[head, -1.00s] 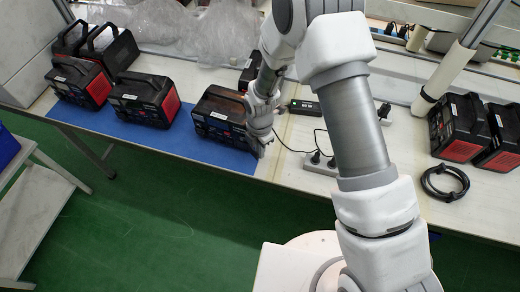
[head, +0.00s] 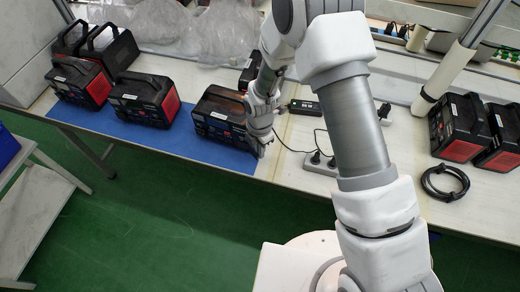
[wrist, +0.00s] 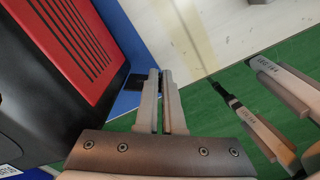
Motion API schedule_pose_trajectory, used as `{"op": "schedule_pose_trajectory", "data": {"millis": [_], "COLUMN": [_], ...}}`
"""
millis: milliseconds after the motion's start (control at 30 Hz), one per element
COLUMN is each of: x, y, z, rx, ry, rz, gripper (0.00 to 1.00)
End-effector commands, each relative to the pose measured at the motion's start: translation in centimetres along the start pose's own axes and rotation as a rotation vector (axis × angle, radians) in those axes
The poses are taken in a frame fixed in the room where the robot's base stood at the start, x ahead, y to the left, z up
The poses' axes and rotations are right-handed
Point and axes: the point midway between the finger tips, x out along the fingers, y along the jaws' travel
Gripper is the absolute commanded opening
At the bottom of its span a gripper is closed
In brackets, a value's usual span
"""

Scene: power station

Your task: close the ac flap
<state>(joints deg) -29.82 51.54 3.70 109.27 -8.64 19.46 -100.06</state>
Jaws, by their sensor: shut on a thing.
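The black and red power station (head: 217,116) by my gripper stands on the blue mat, and its red vented side (wrist: 75,38) fills the left of the wrist view. My gripper (head: 260,151) is low at the station's right front corner. In the wrist view my gripper (wrist: 161,74) has its two fingers almost together, just right of the station. A small dark piece, seemingly the ac flap (wrist: 134,82), sticks out beside the left fingertip. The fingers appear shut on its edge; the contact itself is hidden.
Several other power stations, one of them here (head: 145,98), stand to the left on the blue mat (head: 190,147). A power strip (head: 320,163) with cables, a black cable coil (head: 445,182) and more stations are on the right. Green floor lies in front.

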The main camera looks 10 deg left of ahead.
Motion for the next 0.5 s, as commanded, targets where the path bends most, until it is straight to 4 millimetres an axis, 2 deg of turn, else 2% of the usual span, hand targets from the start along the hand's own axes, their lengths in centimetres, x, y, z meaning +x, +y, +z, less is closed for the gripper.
{"op": "schedule_pose_trajectory", "data": {"millis": [267,500], "x": [0.1,0.3], "y": [0.0,-0.2], "z": [-0.3,-1.1], "rx": [0.084,0.265], "ry": [-0.001,-0.002], "rz": [0.002,0.001], "gripper": [0.00,0.00]}}
